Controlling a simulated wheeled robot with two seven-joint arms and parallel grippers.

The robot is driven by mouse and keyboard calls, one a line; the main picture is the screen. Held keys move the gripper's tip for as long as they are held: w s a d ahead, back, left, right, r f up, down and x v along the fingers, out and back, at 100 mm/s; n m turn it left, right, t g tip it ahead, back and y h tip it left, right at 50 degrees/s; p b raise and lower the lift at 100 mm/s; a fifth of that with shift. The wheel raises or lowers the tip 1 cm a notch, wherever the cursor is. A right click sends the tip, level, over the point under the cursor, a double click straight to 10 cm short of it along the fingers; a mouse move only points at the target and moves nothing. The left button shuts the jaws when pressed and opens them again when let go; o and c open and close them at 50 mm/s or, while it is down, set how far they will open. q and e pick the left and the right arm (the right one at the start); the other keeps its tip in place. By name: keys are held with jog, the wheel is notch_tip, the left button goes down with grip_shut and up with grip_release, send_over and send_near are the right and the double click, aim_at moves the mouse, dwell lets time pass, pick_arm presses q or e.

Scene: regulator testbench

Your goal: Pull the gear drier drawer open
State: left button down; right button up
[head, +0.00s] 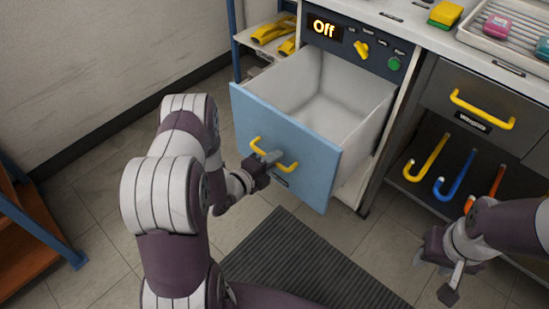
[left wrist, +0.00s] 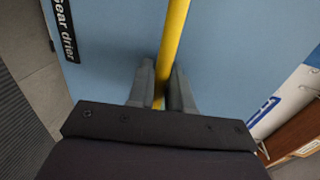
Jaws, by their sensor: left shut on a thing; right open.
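The gear drier drawer (head: 285,145) has a light blue front and a white, empty inside. It stands pulled well out of the cabinet. Its yellow handle (head: 284,162) runs across the blue front. My left gripper (head: 270,158) is shut on this handle. In the left wrist view the yellow bar (left wrist: 172,50) passes between the two grey fingers (left wrist: 162,85), beside the "Gear drier" label (left wrist: 64,28). My right gripper (head: 433,277) is open and empty at the lower right, apart from the drawer.
The panel above the drawer has an "Off" display (head: 324,28), a yellow knob (head: 361,49) and a green button (head: 394,63). To the right are a "Weights" drawer (head: 440,90) and hanging hooks (head: 427,158). A dark ribbed mat (head: 300,265) lies on the floor.

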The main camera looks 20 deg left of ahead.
pick_arm(q)
jog(key=c, duration=1.2)
grip_release()
jog(key=p+v, duration=0.3)
jog(key=v, duration=0.9)
jog(key=shift+s, duration=0.35)
